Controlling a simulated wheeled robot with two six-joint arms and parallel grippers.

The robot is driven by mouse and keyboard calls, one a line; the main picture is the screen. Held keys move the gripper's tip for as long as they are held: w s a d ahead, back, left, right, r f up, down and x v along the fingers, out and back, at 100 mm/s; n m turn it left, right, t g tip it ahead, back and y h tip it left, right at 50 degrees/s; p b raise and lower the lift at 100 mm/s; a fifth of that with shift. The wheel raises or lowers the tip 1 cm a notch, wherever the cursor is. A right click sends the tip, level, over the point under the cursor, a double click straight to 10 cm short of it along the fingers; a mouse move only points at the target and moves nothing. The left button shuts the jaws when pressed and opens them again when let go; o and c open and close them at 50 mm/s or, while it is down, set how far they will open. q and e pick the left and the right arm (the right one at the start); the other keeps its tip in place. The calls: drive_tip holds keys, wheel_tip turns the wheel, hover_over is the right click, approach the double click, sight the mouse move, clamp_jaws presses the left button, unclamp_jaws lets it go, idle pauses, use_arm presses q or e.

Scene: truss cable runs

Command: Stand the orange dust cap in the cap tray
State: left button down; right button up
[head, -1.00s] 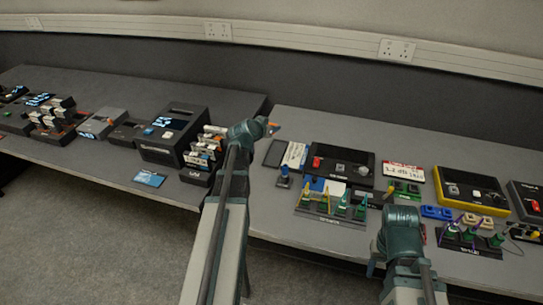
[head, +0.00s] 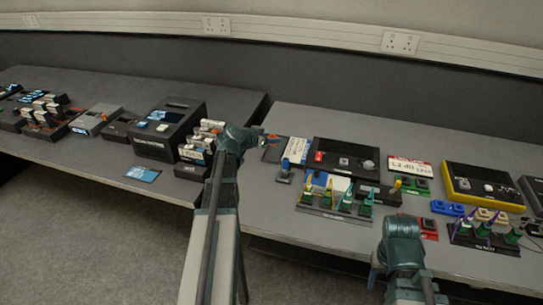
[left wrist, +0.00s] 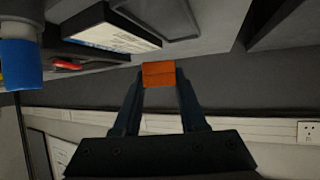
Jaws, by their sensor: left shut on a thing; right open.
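The orange dust cap (left wrist: 158,74) is held between the fingertips of my left gripper (left wrist: 160,88). In the head view the cap (head: 272,136) is a small orange bit at the tip of the left gripper (head: 263,138), which is at the left end of the right-hand table. A dark, flat, shallow tray (head: 270,154), seemingly the cap tray, lies just below the cap in the picture; a tray (left wrist: 165,18) also shows beyond the cap in the left wrist view. The cap looks apart from it. My right gripper (head: 399,235) is open above the table's front; its fingers are mostly hidden.
A blue-and-white card box (head: 296,150) and a blue-topped plug (head: 284,173) stand beside the tray. A black device (head: 342,158) and a rack of colored cables (head: 335,212) lie to the right. A gap separates the tables, with a white module rack (head: 200,142) left of it.

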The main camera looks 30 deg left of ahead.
sight(271, 157)
use_arm(q)
drive_tip(key=shift+f, duration=0.55)
use_arm(e)
drive_tip(key=shift+f, duration=0.55)
use_arm(q)
wheel_tip(271, 157, down, 4)
drive_tip(key=b, duration=0.3)
drive_tip(key=shift+r+b, duration=0.25)
drive_tip(key=shift+b, duration=0.1)
use_arm(e)
wheel_tip(271, 157, down, 4)
drive_tip(key=shift+r, duration=0.25)
use_arm(q)
drive_tip(key=shift+f+b, duration=0.65)
drive_tip(key=shift+c, duration=2.3)
unclamp_jaws()
drive_tip(key=shift+r, duration=0.1)
use_arm(e)
drive_tip(key=shift+f, duration=0.55)
